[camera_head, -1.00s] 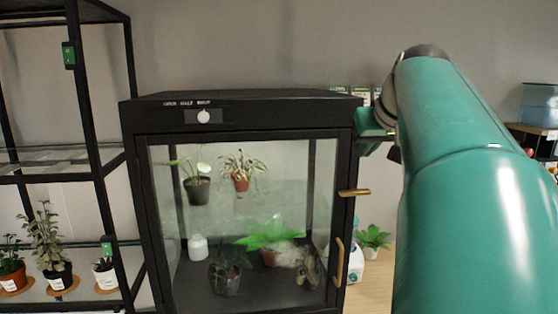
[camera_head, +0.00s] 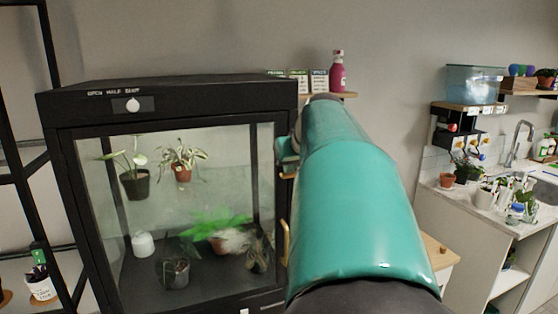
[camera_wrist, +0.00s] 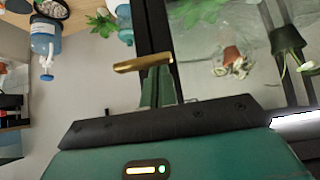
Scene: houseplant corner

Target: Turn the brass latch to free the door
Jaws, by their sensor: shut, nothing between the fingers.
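The brass latch (camera_wrist: 143,63) is a short bar on the cabinet's black door frame (camera_wrist: 152,28) in the wrist view, and it sticks out sideways from the frame. My gripper (camera_wrist: 158,70) is shut and empty, its green fingertips right at the latch's edge. I cannot tell whether they touch it. In the head view only a bit of the latch (camera_head: 289,175) shows beside my arm, just below my gripper (camera_head: 287,150). The glass door (camera_head: 165,215) looks closed, with a brass handle (camera_head: 285,243) at its right edge, partly hidden by my arm.
Potted plants and a white bottle (camera_head: 143,244) are behind the glass. A white dial (camera_head: 133,105) is on the cabinet top. A shelf with a pink bottle (camera_head: 337,72) is behind my arm. A sink counter (camera_head: 500,215) stands right; a black rack (camera_head: 45,150) stands left.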

